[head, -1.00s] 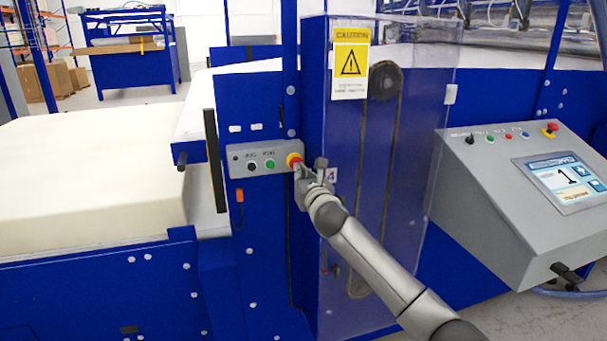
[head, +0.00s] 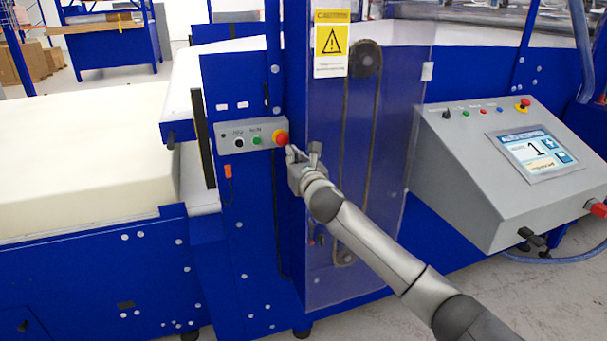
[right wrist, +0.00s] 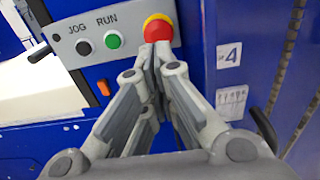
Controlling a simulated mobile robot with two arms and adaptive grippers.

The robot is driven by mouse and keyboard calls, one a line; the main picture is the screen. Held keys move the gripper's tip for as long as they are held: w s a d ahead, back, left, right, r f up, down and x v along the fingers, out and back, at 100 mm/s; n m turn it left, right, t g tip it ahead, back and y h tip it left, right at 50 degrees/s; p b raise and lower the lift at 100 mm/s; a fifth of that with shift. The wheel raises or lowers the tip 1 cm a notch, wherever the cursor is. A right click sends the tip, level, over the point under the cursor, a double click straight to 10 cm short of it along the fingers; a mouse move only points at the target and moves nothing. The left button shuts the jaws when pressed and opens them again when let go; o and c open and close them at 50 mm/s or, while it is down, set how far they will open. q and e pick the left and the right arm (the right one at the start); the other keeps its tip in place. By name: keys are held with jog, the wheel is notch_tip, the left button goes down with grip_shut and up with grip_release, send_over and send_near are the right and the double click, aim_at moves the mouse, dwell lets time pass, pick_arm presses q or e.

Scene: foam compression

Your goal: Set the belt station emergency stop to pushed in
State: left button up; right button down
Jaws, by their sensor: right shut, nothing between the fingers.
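The belt station emergency stop (head: 281,138) is a red mushroom button on a yellow base, at the right end of a small grey control box (head: 229,137). It also shows in the right wrist view (right wrist: 157,28), with the fingertips in front of its lower part. My right gripper (head: 290,151) is shut and empty, its tips at the button's lower right in the head view. I cannot tell whether the tips touch it or how deep the button sits. My left gripper is not in view.
The box also has a black JOG button (right wrist: 84,47) and a green RUN button (right wrist: 113,40). A clear guard with a caution sign (head: 333,43) stands to the right. A grey console (head: 480,170) with its own red button is farther right. A foam block (head: 85,150) lies left.

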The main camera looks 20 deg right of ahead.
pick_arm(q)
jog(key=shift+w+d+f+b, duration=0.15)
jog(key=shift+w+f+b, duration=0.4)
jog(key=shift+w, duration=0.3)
pick_arm(e)
jog(key=s, duration=0.7)
jog(key=shift+s+f, duration=0.25)
jog(key=shift+f, duration=0.1)
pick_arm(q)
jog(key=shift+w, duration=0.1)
